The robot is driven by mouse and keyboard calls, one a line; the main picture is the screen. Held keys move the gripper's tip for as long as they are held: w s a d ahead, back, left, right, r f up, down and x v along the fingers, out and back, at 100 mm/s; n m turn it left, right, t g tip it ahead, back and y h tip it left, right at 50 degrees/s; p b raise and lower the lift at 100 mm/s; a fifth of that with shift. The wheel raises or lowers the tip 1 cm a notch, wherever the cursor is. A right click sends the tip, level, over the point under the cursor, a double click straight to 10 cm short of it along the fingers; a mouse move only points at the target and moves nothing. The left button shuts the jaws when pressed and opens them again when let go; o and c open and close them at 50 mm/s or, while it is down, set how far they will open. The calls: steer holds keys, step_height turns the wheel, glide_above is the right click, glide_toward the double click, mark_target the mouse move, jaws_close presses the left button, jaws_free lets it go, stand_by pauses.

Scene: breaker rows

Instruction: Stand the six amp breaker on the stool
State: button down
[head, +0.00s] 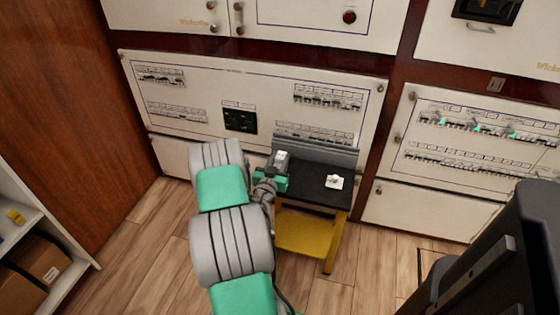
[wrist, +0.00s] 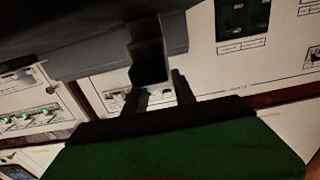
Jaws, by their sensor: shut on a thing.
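The stool (head: 316,192) has a black top, a yellow lower shelf and yellow legs, and stands against the lower wall panel. My gripper (head: 278,170) is at the stool's left end, seemingly above its top. It is shut on a small breaker (head: 281,156), which shows pale on its upper face. In the wrist view my gripper (wrist: 156,86) has its two dark fingers beside a dark block, the breaker (wrist: 148,62); its marking is not readable. Whether the breaker touches the stool cannot be told.
A small white thing (head: 334,182) lies on the right part of the stool top. A grey ledge (head: 316,149) stands behind it. Breaker panels (head: 258,80) line the wall. A shelf with a cardboard box (head: 38,263) is at left. Wooden floor (head: 140,245) is clear at left.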

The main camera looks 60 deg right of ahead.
steer(key=shift+f, duration=0.1)
steer(key=c, duration=1)
jaws_free()
